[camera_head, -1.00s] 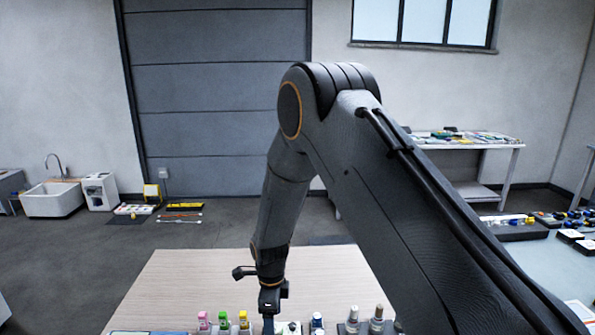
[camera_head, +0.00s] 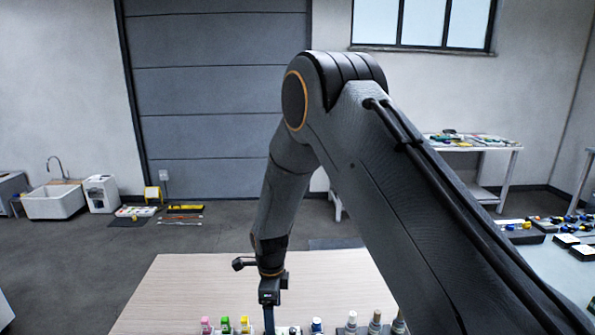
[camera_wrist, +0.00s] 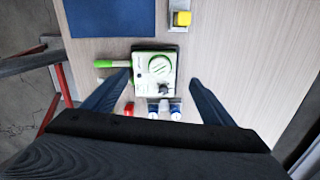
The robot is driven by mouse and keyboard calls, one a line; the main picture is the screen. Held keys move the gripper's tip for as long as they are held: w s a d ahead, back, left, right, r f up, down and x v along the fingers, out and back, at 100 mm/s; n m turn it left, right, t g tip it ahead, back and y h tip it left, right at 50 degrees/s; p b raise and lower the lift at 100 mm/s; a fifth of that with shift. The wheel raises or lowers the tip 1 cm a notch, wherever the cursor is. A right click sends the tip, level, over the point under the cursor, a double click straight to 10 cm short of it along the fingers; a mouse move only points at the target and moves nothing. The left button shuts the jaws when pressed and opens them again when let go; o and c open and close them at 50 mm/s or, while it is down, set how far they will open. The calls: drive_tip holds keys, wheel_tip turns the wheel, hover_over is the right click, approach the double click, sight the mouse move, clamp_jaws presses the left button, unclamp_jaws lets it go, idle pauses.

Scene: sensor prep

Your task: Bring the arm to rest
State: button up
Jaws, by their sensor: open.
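My gripper (camera_wrist: 159,79) is open, with its two dark blue fingers apart in the wrist view. Between and beyond the fingertips a white and green device (camera_wrist: 155,68) with a round dial lies on the table; I see nothing held. In the head view my gripper (camera_head: 269,318) points down over the near part of the table, and its fingertips are cut off by the lower edge. My arm is bent, with the elbow high and the forearm hanging down.
The pale wooden table (camera_head: 190,280) carries several small bottles, with pink (camera_head: 205,325), green (camera_head: 225,325) and yellow (camera_head: 245,323) caps, and grey vials (camera_head: 375,323). A blue mat (camera_wrist: 110,15) and a yellow block (camera_wrist: 182,18) lie near the device. The table's far part is clear.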

drive_tip(key=shift+r, duration=0.35)
drive_tip(key=shift+d, duration=0.1)
drive_tip(key=s+d+r+n+b, duration=0.2)
drive_tip(key=d+r+n, duration=0.2)
drive_tip(key=d, duration=0.3)
drive_tip(key=s+d+r+n+b, duration=0.2)
drive_tip(key=d+r+n, duration=0.15)
drive_tip(key=d, duration=0.25)
drive_tip(key=s+d+r+n+b, duration=0.1)
drive_tip(key=s+d+n+b, duration=0.1)
drive_tip(key=s+d+n, duration=0.3)
drive_tip(key=s+d+r+n+t+b, duration=0.1)
drive_tip(key=s+d+n+b, duration=0.1)
drive_tip(key=s+d+n, duration=0.4)
drive_tip(key=shift+s+d+r+b, duration=0.25)
drive_tip(key=shift+s+d+b, duration=0.05)
drive_tip(key=shift+s+d, duration=0.7)
drive_tip(key=shift+c, duration=0.3)
